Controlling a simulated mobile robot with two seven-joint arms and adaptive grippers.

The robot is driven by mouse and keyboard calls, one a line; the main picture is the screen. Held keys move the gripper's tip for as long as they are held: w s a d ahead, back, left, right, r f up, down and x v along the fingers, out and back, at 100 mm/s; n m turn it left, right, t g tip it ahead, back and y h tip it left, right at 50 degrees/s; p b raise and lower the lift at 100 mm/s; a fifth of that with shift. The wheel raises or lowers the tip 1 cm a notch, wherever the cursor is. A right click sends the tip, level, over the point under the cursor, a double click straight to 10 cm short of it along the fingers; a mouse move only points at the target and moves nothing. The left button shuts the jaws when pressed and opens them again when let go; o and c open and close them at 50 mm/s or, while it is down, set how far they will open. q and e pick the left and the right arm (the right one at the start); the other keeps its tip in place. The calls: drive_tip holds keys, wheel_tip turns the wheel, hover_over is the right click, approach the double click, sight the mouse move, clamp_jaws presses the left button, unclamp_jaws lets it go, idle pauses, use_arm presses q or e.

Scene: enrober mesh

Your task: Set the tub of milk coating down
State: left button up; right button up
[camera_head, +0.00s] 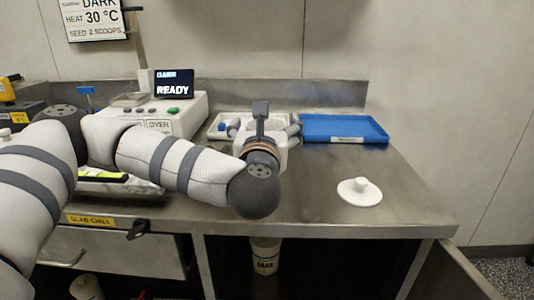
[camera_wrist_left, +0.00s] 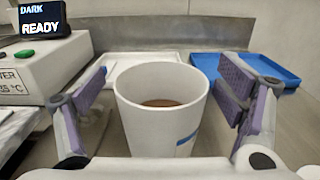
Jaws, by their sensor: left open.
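A white tub (camera_wrist_left: 160,122) with brown contents and a blue mark on its side stands upright between the fingers of my left gripper (camera_wrist_left: 164,95) in the left wrist view. The gripper is open, with a purple pad on each side of the tub and gaps visible between pads and wall. The tub's base is hidden, so its contact with the counter cannot be seen. In the head view my left gripper (camera_head: 265,128) is over the counter in front of the white tray, and my wrist hides most of the tub. My right gripper is not in view.
A blue tray (camera_head: 344,141) lies at the back right, beside a white tray (camera_head: 218,133). A white knobbed lid (camera_head: 350,196) lies on the steel counter (camera_head: 320,215). A machine (camera_head: 185,118) with a READY screen (camera_head: 173,84) stands left. A tub marked DARK (camera_head: 265,250) is below the counter.

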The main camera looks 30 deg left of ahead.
use_arm(q)
drive_tip(key=shift+w+a, duration=0.15)
drive_tip(key=shift+w, duration=0.1)
drive_tip(key=c, duration=2.1)
drive_tip(key=shift+o, duration=0.2)
drive_tip(key=s+d+r+p, duration=0.5)
drive_tip(key=s+d+r, duration=0.2)
drive_tip(key=s+r, duration=0.5)
drive_tip(key=shift+r, duration=0.45)
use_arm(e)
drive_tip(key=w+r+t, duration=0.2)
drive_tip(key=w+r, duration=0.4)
